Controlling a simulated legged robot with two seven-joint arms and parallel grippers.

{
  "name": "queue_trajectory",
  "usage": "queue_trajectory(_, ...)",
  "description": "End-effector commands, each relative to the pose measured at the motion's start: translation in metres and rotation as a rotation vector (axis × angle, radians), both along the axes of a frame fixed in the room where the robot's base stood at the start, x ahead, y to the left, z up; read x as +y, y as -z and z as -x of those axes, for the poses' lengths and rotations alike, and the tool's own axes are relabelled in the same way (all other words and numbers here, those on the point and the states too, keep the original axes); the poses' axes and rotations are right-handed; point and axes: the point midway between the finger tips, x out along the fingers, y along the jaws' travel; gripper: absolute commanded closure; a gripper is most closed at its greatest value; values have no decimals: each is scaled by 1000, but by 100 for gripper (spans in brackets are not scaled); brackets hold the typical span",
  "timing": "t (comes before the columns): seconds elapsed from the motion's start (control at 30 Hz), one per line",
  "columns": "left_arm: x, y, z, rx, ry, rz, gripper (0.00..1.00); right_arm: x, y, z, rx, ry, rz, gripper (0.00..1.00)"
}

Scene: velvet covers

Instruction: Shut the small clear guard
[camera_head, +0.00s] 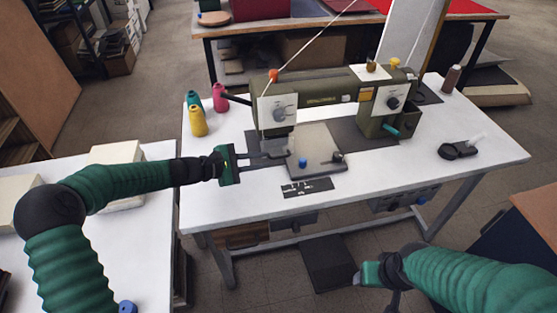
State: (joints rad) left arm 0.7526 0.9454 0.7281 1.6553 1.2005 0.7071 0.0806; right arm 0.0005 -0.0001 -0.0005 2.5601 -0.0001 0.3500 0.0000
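An olive-green sewing machine (322,99) stands on the white table. Its needle end, with a white plate and dial (277,112), is at the left of the machine. A small dark part lies below that end, beside a grey flat plate (318,150) with a blue knob (302,163). I cannot clearly make out the clear guard. My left gripper (268,158) reaches in from the left, its fingers apart and close to the area below the needle end. Whether they touch anything is unclear. My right gripper (378,280) is low at the front, off the table, its fingers mostly hidden.
Yellow (197,121), teal (193,99) and pink (219,97) thread cones stand left of the machine. A dark bottle (451,79) and a black object (458,150) are at the right. The table's front right is clear. A second white table (150,225) stands at the left.

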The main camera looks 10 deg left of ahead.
Motion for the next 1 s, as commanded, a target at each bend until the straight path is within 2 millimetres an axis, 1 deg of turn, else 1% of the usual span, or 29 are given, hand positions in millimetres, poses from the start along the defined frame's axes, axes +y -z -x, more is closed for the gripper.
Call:
queue_trajectory(0.03, -11, 7, -7, 1, 2, 2, 82, 0, 4, 0, 0, -1, 0, 37)
queue_trajectory(0.2, -40, 16, -26, 1, 2, 0, 82, 0, 7, 0, 0, -1, 0, 37)
queue_trajectory(0.33, -51, 19, -33, 0, 0, -2, 82, 0, 8, 0, 0, -1, 0, 37)
queue_trajectory(0.43, -55, 19, -34, 1, 0, -3, 82, 0, 8, 0, 0, -1, 0, 37)
queue_trajectory(0.6, -52, 20, -34, 0, -1, -1, 82, 0, 8, 0, 0, -1, 0, 37)
queue_trajectory(0.63, -52, 20, -35, 0, -1, -1, 83, 0, 8, 0, 0, -1, 0, 37)
queue_trajectory(0.77, -51, 20, -35, 1, -1, 0, 100, 0, 8, 0, 0, -1, 0, 37)
queue_trajectory(1.0, -50, 21, -34, 1, -3, -4, 100, 0, 8, 0, 0, -1, 0, 37)
